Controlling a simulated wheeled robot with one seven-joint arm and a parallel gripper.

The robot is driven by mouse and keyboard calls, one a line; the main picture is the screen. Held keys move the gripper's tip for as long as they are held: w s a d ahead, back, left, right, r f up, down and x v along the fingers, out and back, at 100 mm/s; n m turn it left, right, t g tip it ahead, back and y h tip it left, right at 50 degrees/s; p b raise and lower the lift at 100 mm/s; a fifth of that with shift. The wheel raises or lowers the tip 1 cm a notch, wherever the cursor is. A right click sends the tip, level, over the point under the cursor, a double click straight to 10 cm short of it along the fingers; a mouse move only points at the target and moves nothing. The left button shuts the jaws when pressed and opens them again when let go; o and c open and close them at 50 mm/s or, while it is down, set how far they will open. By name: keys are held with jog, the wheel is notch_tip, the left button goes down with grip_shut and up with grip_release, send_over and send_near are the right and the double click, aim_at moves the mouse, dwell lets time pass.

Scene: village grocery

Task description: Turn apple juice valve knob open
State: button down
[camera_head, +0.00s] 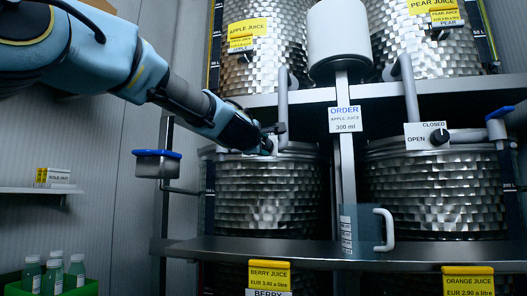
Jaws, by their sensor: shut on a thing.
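The apple juice tank (268,62) is the upper left steel drum, with a yellow APPLE JUICE label (247,30). A grey pipe (283,100) comes down from it to the place where my gripper (266,143) is. My gripper is shut on the apple juice valve knob there. The gripper hides most of the knob and any open/closed plate, so I cannot read the knob's angle. An order sign (346,119) reads apple juice 300 ml. A clear jug (349,230) with a grey handle stands on the dark shelf.
The pear juice valve knob (439,136) is black, beside an OPEN/CLOSED plate, on the right. A central post (346,170) stands between the tanks. Green bottles (55,272) stand in a crate at lower left.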

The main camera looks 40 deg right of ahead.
jog(key=n, duration=0.2)
jog(key=n+b, duration=0.1)
jog(key=n, duration=0.1)
jog(key=shift+f+n+t, duration=0.2)
jog(key=shift+n+t, duration=0.1)
jog(key=shift+n, duration=0.1)
jog(key=shift+n+b, duration=0.75)
jog(key=shift+n, duration=1.25)
jog(key=shift+c, duration=1.5)
grip_release()
jog(key=shift+r, duration=0.1)
jog(key=b+v, duration=0.2)
jog(key=v, duration=0.8)
jog(key=shift+s+a+b, duration=0.25)
jog(key=shift+s+b, duration=0.1)
jog(key=shift+b, duration=0.05)
